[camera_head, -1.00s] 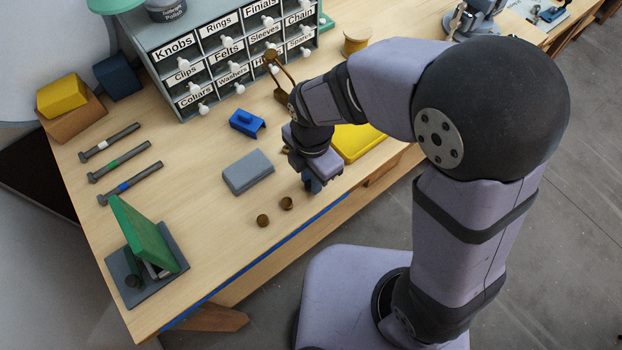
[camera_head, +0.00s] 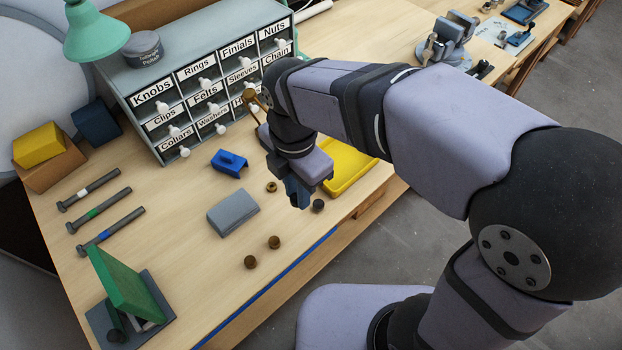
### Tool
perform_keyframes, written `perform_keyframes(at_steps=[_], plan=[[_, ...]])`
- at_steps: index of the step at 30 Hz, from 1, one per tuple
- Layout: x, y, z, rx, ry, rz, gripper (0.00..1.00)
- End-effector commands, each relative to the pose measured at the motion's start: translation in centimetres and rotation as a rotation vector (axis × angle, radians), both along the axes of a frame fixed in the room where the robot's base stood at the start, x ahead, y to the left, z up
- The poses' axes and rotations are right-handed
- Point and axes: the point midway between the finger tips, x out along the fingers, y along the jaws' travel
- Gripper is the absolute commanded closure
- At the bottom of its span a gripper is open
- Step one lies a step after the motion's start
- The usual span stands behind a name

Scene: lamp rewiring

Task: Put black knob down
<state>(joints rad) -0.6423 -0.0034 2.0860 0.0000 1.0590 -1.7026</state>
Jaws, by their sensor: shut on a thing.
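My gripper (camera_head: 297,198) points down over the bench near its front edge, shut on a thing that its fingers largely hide. I take it to be the black knob. A dark round knob (camera_head: 318,205) shows just right of the fingertips. I cannot tell whether it is the one in the jaws or stands apart on the bench. Two brown knobs, one nearer the edge (camera_head: 250,262) and one beside it (camera_head: 274,242), stand on the bench to the lower left. Another small brass piece (camera_head: 271,186) lies just left of the gripper.
A grey block (camera_head: 233,212) and a blue holder (camera_head: 229,163) lie left of the gripper. A yellow tray (camera_head: 349,168) is close on its right. The labelled drawer cabinet (camera_head: 150,82) stands behind. Bare wood lies left of the grey block.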

Motion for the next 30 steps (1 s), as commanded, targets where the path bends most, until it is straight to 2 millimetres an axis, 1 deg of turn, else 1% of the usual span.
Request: perform_keyframes(at_steps=[5, 8, 10, 13, 16, 18, 20, 22, 24, 27, 30], plan=[[1.1, -2.0, -1.1, -0.002, 0.002, -0.072, 1.0], [1.8, -3.8, -2.4, -0.001, 0.003, -0.133, 1.0], [2.8, -5.0, -3.3, -0.001, 0.003, -0.182, 1.0], [5.1, -6.7, -4.2, -0.001, 0.003, -0.261, 1.0], [8.4, -8.3, -4.7, -0.001, 0.001, -0.338, 1.0], [10.6, -9.2, -4.6, 0.0, 0.0, -0.371, 1.0], [12.2, -9.8, -4.4, 0.001, -0.001, -0.377, 1.0], [14.0, -10.0, -3.8, 0.001, -0.002, -0.361, 1.0], [15.4, -9.8, -2.9, 0.001, -0.003, -0.321, 1.0], [16.8, -9.4, -1.4, 0.001, -0.004, -0.258, 1.0], [17.7, -9.1, -0.1, 0.001, -0.002, -0.197, 1.0]])
